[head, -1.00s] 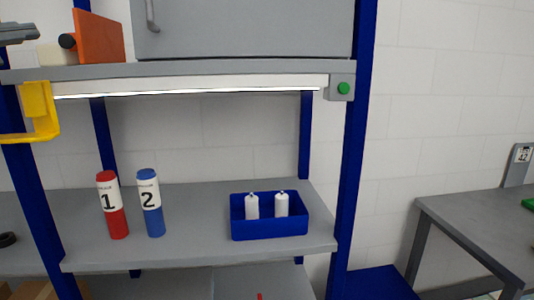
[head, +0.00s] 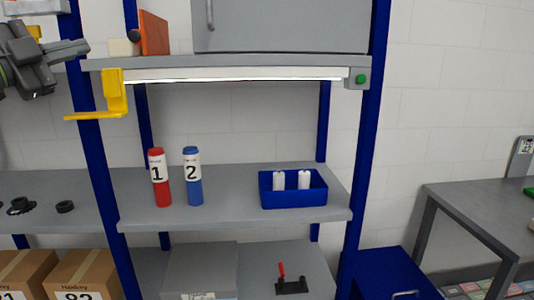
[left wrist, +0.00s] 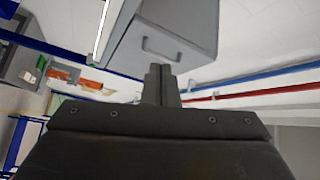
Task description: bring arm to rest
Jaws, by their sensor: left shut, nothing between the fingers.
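My left gripper (left wrist: 160,84) shows in the left wrist view with its two fingers together and nothing between them. In the head view my left arm (head: 30,55) comes in at the upper left, in front of the left side of the shelf unit. The left gripper is apart from the bottles and the bin. My right gripper does not show in either view.
A red bottle (head: 159,178) and a blue bottle (head: 192,176) stand upright on the shelf (head: 230,208). A blue bin (head: 293,198) holds two white bottles. A yellow bracket (head: 113,93) juts out at left. A grey cabinet (head: 290,25) sits above. A grey table (head: 470,198) stands at right.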

